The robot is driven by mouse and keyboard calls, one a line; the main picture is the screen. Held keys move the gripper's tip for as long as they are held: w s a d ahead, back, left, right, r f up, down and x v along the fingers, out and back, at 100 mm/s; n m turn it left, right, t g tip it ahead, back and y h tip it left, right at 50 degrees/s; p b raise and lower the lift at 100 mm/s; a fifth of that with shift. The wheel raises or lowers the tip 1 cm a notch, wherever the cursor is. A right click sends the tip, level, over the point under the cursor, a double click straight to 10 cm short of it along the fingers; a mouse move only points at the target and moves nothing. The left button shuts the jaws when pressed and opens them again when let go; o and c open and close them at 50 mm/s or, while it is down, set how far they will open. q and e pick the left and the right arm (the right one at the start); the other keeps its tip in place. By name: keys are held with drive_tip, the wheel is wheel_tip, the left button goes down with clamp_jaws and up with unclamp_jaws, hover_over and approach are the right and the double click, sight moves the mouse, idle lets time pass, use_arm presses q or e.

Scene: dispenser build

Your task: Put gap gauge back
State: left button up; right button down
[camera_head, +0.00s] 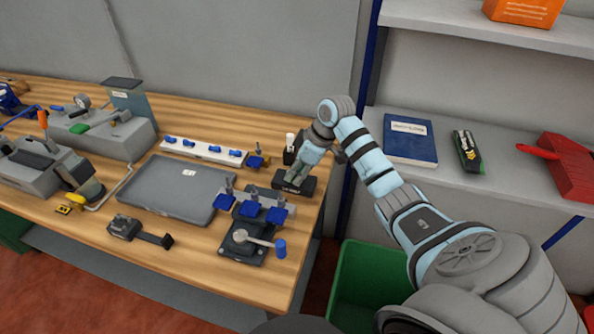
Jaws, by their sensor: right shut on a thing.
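My right gripper (295,178) reaches in from the right and points down at the right end of the wooden bench. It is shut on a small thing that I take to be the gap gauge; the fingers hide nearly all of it. The fingertips are at a low black block (306,188) with a pale label, probably the gauge's holder. I cannot tell whether the gauge is seated in the block or just above it. My left gripper is not in view.
On the bench (215,262) are a grey tray (150,190), a white strip with blue knobs (205,152), a blue-handled clamp fixture (240,245) and a dark tool (124,228). A black holder (289,156) stands behind the gripper. A green bin (352,265) is below right, beside shelves.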

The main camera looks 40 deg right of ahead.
drive_tip(key=shift+f, duration=0.5)
drive_tip(key=c, duration=1.4)
unclamp_jaws()
drive_tip(key=shift+c, duration=0.2)
drive_tip(key=o, duration=0.3)
wheel_tip(320, 180, up, 5)
drive_tip(key=p, duration=0.5)
drive_tip(key=shift+p, duration=0.4)
wheel_tip(320, 180, up, 2)
drive_tip(key=shift+r+p, duration=0.15)
drive_tip(key=shift+p, duration=0.9)
